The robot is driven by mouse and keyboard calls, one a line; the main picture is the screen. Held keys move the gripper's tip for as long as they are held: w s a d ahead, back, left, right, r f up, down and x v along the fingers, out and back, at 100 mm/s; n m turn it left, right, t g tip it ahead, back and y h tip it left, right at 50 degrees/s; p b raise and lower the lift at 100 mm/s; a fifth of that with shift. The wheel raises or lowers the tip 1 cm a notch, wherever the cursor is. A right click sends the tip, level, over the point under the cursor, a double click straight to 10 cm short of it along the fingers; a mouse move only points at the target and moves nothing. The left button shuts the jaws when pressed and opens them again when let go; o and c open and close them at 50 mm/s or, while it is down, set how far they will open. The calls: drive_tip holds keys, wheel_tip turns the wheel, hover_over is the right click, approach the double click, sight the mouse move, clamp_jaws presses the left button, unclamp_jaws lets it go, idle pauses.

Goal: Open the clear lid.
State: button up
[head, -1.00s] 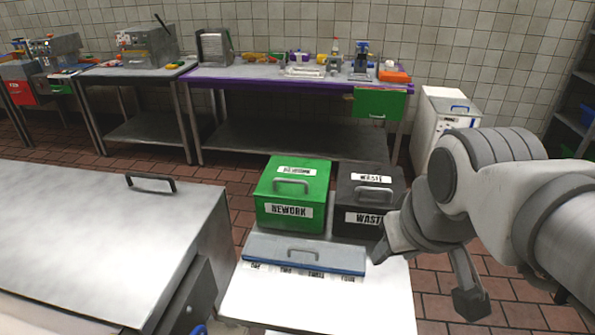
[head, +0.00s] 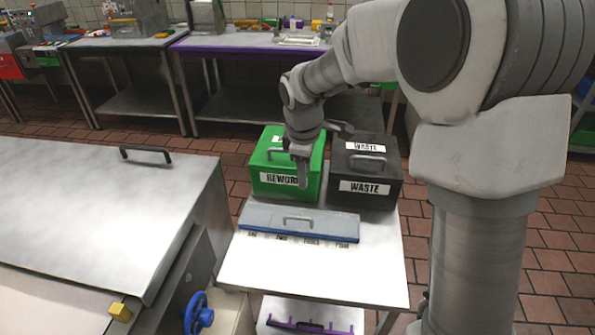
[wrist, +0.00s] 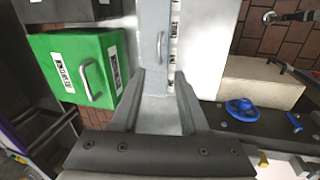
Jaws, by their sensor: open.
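A long low box with a flat, pale blue see-through lid (head: 298,224) sits on the white table, with a grey bar handle (head: 298,219) on top. The lid looks closed; labels show along the box's front. The lid also shows in the wrist view (wrist: 152,70), running away from between my fingers, with its handle (wrist: 160,45) farther along. My gripper (head: 316,158) is open and empty, above the table in front of the green bin and behind the lid. In the wrist view, my gripper's fingers (wrist: 158,88) are spread apart, and neither visibly grips the handle.
A green REWORK bin (head: 284,165) and a black WASTE bin (head: 366,178) stand close behind the lid. The white table (head: 312,272) is clear in front. A large steel cabinet (head: 90,200) stands at the left, with a blue wheel (head: 198,312) near its corner.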

sight(301, 219)
drive_tip(key=shift+n, duration=0.5)
drive_tip(key=x, duration=1.3)
drive_tip(key=a+x, duration=0.1)
drive_tip(key=x, duration=0.5)
drive_tip(key=shift+w+f+b, duration=0.2)
drive_tip(key=shift+w+b, duration=0.15)
clamp_jaws()
